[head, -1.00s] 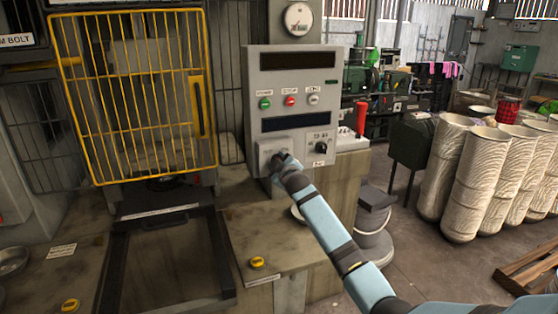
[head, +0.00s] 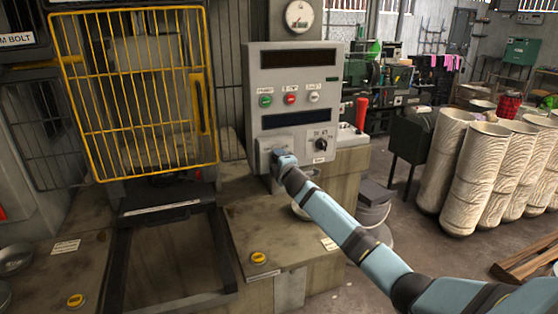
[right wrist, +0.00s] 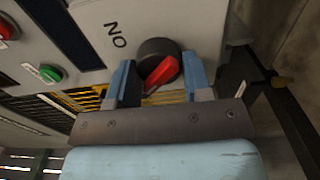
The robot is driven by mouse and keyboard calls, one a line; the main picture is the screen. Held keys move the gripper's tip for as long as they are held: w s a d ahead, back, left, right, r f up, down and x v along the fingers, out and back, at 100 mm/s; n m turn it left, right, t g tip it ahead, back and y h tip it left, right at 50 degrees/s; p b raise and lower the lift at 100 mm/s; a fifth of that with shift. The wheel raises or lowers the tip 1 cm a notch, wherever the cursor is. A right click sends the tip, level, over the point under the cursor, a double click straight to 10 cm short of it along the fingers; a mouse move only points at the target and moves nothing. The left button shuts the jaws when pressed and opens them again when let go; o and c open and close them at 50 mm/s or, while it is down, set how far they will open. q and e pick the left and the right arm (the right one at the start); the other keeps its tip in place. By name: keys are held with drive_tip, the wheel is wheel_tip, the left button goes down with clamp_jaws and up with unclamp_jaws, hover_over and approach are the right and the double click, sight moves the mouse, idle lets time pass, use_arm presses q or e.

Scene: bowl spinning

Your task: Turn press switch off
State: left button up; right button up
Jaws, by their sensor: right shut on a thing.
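The control panel (head: 292,90) stands upright right of the yellow cage door in the head view. My right gripper (head: 276,158) reaches the plate at its lower left, and the arm hides the switch there. In the right wrist view the press switch (right wrist: 165,68) is a red lever knob on a round black base. Lettering that appears as "NO" in this picture is beside it. My right gripper (right wrist: 160,88) has one light-blue finger on each side of the knob and is shut on it. My left gripper is not in view.
The panel also has green (head: 265,100), red (head: 290,98) and white buttons, and a black rotary knob (head: 321,144). The yellow cage door (head: 140,95) is at left. Yellow buttons (head: 258,258) sit on the bench. Patterned pale cylinders (head: 470,170) stand at right.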

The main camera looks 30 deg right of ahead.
idle(0.3)
drive_tip(key=o, duration=0.9)
drive_tip(key=b+v, duration=0.1)
drive_tip(key=v, duration=1.2)
drive_tip(key=shift+s+b, duration=0.3)
drive_tip(key=shift+s, duration=0.1)
